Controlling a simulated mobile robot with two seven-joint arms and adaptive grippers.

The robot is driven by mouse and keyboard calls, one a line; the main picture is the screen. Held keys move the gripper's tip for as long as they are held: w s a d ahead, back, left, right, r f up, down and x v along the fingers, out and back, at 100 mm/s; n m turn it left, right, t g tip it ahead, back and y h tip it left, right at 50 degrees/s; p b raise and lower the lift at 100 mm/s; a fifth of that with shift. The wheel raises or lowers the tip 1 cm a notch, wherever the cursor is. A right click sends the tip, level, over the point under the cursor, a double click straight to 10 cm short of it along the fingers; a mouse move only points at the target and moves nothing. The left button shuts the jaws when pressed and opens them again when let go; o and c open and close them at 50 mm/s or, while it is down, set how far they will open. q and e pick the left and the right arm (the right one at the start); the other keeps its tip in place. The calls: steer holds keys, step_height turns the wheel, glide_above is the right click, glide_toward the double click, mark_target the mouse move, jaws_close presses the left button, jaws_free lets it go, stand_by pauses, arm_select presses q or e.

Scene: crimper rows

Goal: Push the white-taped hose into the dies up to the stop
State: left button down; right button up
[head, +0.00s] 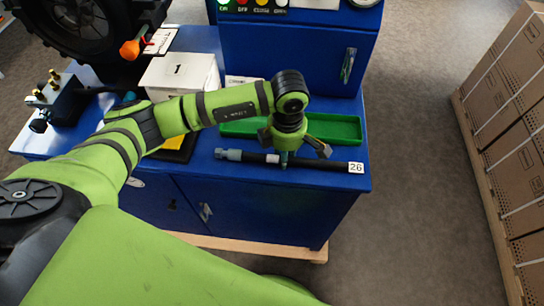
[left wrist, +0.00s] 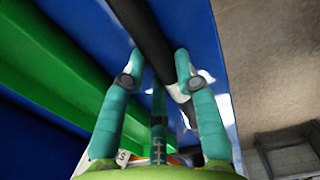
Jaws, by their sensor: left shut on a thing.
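The black hose (head: 325,164) lies along the front of the blue bench top, with a grey metal fitting (head: 229,155) at its left end and a tag reading 26 (head: 356,168) at its right end. A white band shows on it close to my fingers. My left gripper (head: 284,157) points down over the hose and is shut on it. In the left wrist view the teal fingers (left wrist: 160,85) stand on both sides of the hose (left wrist: 150,35). I cannot tell whether the hose touches the bench. No dies can be made out clearly. My right gripper is not in view.
A green tray (head: 335,128) lies just behind the hose. A white box marked 1 (head: 180,72) stands left of it. A black round machine (head: 80,25) is at the far left and a blue cabinet (head: 300,50) at the back. Strapped cartons (head: 510,110) stand right, across open floor.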

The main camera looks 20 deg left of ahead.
arm_select(q)
steer(key=shift+r+p, duration=0.6)
steer(key=shift+r, duration=0.3)
steer(key=shift+r+p, duration=2.05)
steer(key=shift+r, duration=1.6)
steer(key=shift+a, duration=0.1)
steer(key=s+a+r+m+b, duration=0.2)
steer(key=m, duration=0.8)
steer(key=s+a+r+m+b, duration=0.2)
steer(key=a+r+m, duration=0.1)
steer(key=m, duration=0.8)
steer(key=shift+s+r+b, duration=0.25)
steer(key=shift+s+b, duration=0.05)
steer(key=shift+b, duration=0.1)
